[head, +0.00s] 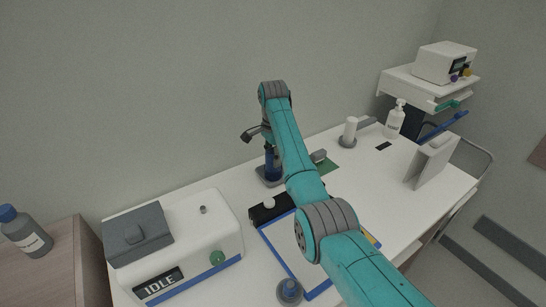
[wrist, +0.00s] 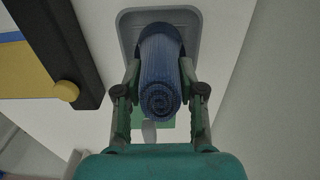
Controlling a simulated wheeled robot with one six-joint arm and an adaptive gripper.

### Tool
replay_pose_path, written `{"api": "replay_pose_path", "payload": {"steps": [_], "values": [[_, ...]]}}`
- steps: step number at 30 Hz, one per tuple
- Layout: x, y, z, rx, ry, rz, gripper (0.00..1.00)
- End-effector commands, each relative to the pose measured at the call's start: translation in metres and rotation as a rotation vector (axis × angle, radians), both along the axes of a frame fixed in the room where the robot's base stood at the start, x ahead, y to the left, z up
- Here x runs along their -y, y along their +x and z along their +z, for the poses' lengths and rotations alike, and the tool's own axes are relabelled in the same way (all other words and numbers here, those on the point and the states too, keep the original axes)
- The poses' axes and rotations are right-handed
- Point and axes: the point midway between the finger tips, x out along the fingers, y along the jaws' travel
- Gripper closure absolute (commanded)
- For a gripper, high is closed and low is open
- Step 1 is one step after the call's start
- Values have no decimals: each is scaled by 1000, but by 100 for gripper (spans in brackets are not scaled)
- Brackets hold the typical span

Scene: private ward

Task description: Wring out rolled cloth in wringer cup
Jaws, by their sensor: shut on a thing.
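A rolled blue ribbed cloth (wrist: 160,85) is between the two fingers of my gripper (wrist: 160,72) in the wrist view, its spiral end towards the camera. My gripper is shut on it. The far end of the cloth meets a dark rounded part, likely the wringer cup (wrist: 166,29), on a grey rounded base (wrist: 190,20). I cannot tell how deep the cloth sits in it. In the head view a dark blue upright shape stands on the grey base (head: 263,179) below my gripper. My arm partly hides this spot.
A white machine (head: 225,230) reading IDLE, with a grey lid, stands front left on the white table (head: 410,210). A blue-edged board (head: 277,245) and black bar (head: 262,212) lie near my arm. A white cylinder (head: 350,130), pump bottle (head: 395,121) and grey-white holder (head: 432,160) stand right.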

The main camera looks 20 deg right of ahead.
Motion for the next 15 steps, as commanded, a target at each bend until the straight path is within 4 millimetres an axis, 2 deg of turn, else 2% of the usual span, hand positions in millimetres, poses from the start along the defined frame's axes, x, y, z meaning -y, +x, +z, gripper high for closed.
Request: {"api": "replay_pose_path", "payload": {"steps": [4,15], "values": [[1,-1,-2,-5,-2,-68,100],[0,-1,-3,-4,-2,-424,100]]}}
